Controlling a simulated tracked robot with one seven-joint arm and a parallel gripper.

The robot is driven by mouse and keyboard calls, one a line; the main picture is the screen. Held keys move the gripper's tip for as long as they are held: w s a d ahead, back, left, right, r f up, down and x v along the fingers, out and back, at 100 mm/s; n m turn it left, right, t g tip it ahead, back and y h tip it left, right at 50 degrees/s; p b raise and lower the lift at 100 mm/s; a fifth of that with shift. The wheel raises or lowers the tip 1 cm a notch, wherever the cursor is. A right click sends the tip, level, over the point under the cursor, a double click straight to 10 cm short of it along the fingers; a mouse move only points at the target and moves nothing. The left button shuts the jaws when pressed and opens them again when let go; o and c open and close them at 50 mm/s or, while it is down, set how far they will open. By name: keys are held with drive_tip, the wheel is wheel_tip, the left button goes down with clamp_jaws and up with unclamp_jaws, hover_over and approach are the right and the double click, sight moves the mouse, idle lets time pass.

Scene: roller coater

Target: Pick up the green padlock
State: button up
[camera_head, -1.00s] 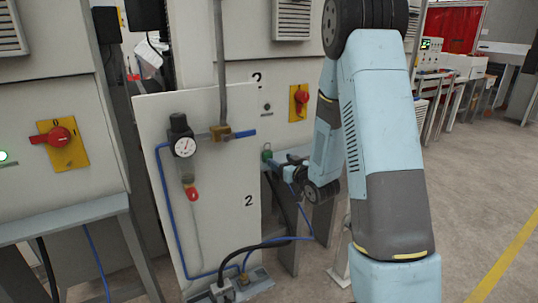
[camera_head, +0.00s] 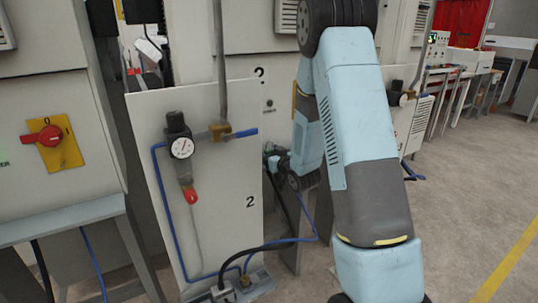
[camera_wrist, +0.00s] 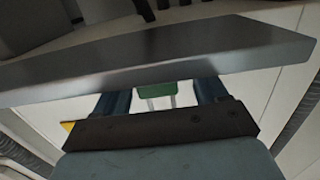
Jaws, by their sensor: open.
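The green padlock (camera_wrist: 154,90) shows in the wrist view, its green body partly cut off by a grey bar and its pale shackle legs pointing down in the picture. My gripper (camera_wrist: 161,92) is open, with one blue finger on each side of the padlock and a gap on both sides. The fingertips are hidden behind the bar. In the head view my gripper (camera_head: 274,157) is small, beside the right edge of the white panel marked 2. The padlock cannot be made out clearly there.
The grey bar (camera_wrist: 160,62) crosses the wrist view close to the camera. The white panel (camera_head: 222,225) carries a gauge (camera_head: 182,147) and blue tubing. A red switch (camera_head: 49,136) is at left. Open floor (camera_head: 470,215) lies at right.

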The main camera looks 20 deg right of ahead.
drive_tip(key=shift+d, duration=0.15)
drive_tip(key=c, duration=1.1)
drive_tip(key=shift+r, duration=0.1)
